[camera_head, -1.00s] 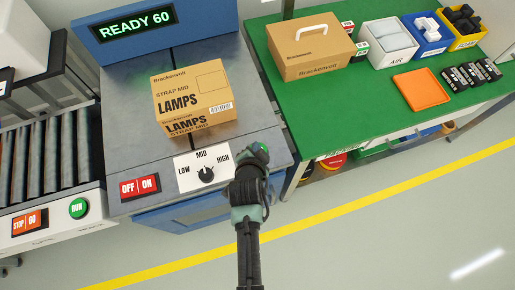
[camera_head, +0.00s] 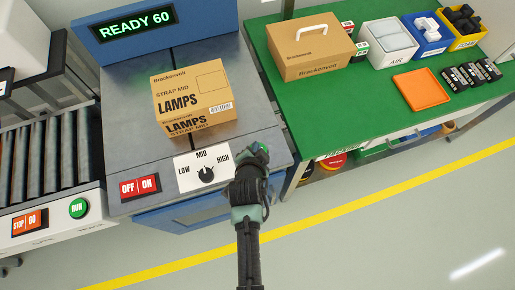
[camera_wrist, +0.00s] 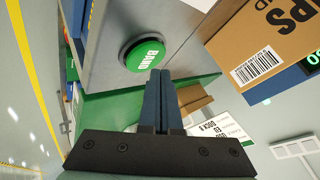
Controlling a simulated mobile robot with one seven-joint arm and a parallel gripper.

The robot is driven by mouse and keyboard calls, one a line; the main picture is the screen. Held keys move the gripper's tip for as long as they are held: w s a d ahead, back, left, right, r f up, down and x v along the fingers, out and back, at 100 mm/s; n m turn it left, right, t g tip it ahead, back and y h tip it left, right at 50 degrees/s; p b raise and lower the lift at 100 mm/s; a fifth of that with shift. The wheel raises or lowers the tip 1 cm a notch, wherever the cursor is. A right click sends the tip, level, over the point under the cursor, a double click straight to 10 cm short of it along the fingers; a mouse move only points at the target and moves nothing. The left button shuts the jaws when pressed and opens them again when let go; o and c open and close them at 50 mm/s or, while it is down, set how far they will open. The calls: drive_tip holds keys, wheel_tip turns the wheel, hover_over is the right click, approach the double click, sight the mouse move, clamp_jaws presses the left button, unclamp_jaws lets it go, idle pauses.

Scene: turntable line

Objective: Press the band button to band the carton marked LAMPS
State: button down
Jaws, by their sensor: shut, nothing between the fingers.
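The carton marked LAMPS (camera_head: 193,97) sits on the grey top of the strapping machine (camera_head: 125,150), its label reading STRAP MID. Its corner with a barcode also shows in the wrist view (camera_wrist: 258,52). The green BAND button (camera_wrist: 143,53) is in the wrist view, just beyond the fingertips; a gap or contact cannot be told for sure. In the head view the button is mostly hidden by my arm, with a bit of green near the gripper. My gripper (camera_wrist: 160,75) is shut and empty, over the machine's front right corner in the head view (camera_head: 262,150).
The machine's display (camera_head: 135,23) reads READY 60. A dial (camera_head: 206,174) points to MID, beside an OFF/ON switch (camera_head: 140,187). A roller conveyor (camera_head: 45,160) stands left. A green table (camera_head: 360,95) at right holds a handled carton (camera_head: 310,50), bins and an orange tray (camera_head: 421,89).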

drive_tip(key=shift+f, duration=0.1)
drive_tip(key=shift+f+b, duration=0.35)
drive_tip(key=shift+b, duration=0.05)
drive_tip(key=shift+f+b, duration=0.45)
drive_tip(key=shift+f, duration=0.1)
idle(0.5)
drive_tip(key=shift+r, duration=0.1)
drive_tip(key=shift+r+p, duration=0.85)
drive_tip(key=shift+r, duration=0.15)
wheel_tip(320, 180, up, 5)
drive_tip(key=p, duration=0.4)
drive_tip(key=shift+p, duration=0.3)
idle(1.2)
